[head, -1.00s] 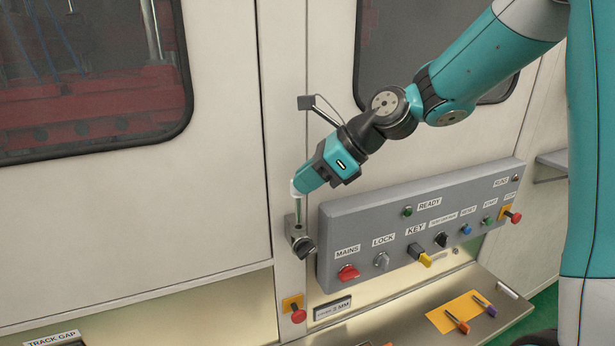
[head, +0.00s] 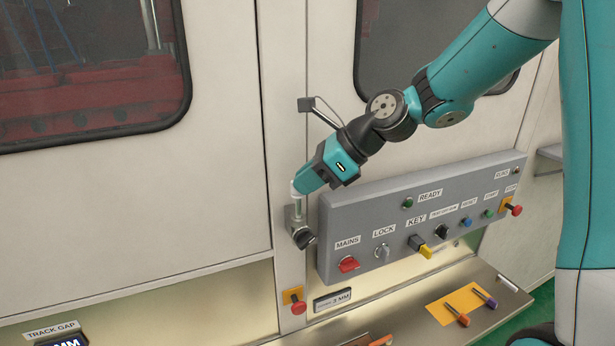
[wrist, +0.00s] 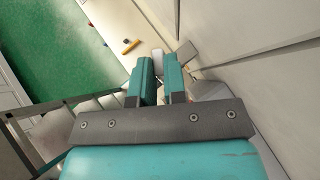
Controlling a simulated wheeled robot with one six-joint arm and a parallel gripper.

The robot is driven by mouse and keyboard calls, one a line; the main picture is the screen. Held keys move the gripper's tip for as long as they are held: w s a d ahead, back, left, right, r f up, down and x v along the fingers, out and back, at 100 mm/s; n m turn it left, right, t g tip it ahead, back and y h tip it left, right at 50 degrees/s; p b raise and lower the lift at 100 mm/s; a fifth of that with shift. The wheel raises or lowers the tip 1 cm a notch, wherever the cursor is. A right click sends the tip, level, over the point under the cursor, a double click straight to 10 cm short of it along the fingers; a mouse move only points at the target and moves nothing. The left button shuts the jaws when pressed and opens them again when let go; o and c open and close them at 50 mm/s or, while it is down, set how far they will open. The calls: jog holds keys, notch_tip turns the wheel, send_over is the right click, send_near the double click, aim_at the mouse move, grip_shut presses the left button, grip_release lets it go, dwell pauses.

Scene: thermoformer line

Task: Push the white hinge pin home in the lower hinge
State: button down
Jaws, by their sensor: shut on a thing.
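The lower hinge (head: 304,238) is a small grey metal fitting on the door post, left of the control panel, with a dark rounded end. My gripper (head: 298,209) points down right above it in the head view. In the wrist view its teal fingers (wrist: 158,66) are shut on the white hinge pin (wrist: 158,60), which shows as a small pale piece between the fingertips. The pin's lower end is hidden, and I cannot tell how deep it sits in the hinge. A grey block (wrist: 187,53) shows beside the fingertips.
The grey control panel (head: 420,215) with knobs and buttons juts out right of the hinge. A red button (head: 297,306) on a yellow plate is below it. Marker pens (head: 456,315) lie on a yellow sheet on the ledge.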

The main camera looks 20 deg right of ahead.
jog(key=shift+f+b, duration=1.05)
jog(key=shift+f, duration=1.35)
jog(key=c, duration=1.1)
grip_release()
jog(key=b+v, duration=0.1)
jog(key=v, duration=1.6)
jog(key=shift+r+b, duration=0.2)
jog(key=shift+b, duration=0.2)
jog(key=shift+s+d, duration=0.1)
jog(key=s+a+f+n+g+b, duration=0.2)
jog(key=a+f+n+b, duration=0.2)
jog(key=a+f+n, duration=0.35)
jog(key=s+a+f+n+g+h+b, duration=0.1)
jog(key=s+a+f+n+h+b, duration=0.1)
jog(key=s+a+f+n+b, duration=0.2)
jog(key=s+a+f+n+g+h+b, duration=0.1)
jog(key=s+a+f+n+b, duration=0.3)
jog(key=s+f+n, duration=0.7)
jog(key=a+f+n+h, duration=0.1)
jog(key=n, duration=0.7)
jog(key=shift+a+n+g+b, duration=0.35)
jog(key=shift+g+b, duration=0.05)
